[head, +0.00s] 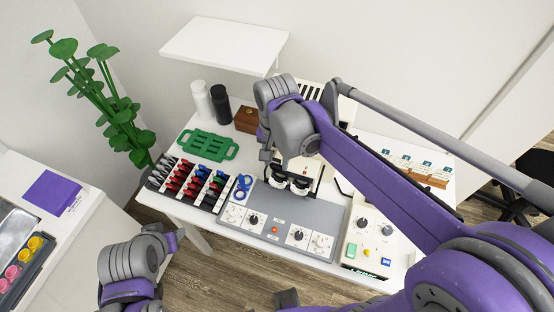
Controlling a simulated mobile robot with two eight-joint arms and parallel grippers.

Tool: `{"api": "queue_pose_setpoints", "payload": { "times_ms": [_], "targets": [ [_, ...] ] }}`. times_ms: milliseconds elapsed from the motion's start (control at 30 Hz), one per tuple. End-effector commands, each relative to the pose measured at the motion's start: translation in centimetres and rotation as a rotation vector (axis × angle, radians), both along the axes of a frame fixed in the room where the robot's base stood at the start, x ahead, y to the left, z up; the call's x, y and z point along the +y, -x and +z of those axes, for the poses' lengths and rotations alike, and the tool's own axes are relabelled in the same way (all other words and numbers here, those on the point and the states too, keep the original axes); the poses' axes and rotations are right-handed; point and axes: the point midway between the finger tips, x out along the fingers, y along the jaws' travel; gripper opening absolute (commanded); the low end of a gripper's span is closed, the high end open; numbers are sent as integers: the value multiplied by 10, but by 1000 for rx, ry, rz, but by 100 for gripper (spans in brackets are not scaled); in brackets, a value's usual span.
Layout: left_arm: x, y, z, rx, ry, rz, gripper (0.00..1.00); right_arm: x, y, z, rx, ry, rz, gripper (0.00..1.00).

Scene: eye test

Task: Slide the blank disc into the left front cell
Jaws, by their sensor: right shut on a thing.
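My right gripper (267,157) comes down over the grey test panel from the right. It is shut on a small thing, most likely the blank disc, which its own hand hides. A two-eyed holder with dark round cells (290,183) stands at the panel's back edge, just below and right of the gripper. I cannot tell its front cells apart, or whether the disc touches the left one.
The grey panel (262,242) carries dials. Blue rings (243,183), a green tray (208,145), white and black cylinders (220,104) and a brown box (247,120) stand nearby. A control box (371,238) is at right. A white shelf (224,44) overhangs the back.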

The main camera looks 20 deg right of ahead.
Motion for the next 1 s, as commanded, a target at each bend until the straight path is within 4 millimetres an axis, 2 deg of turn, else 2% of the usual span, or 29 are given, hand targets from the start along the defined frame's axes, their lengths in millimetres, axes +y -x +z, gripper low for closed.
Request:
{"api": "queue_pose_setpoints", "payload": {
  "times_ms": [267, 700, 1000],
  "targets": [
    [0, 2, -4, 4, 0, 0, 50, 0, 1, -7, 2, 0, 9, 0],
    [0, 15, -34, 28, 0, 0, 50, 0, 1, -46, 2, 0, 9, 0],
    [0, 15, -35, 29, 0, 0, 50, 0, 0, -49, 0, 0, 9, 0]
  ]
}}
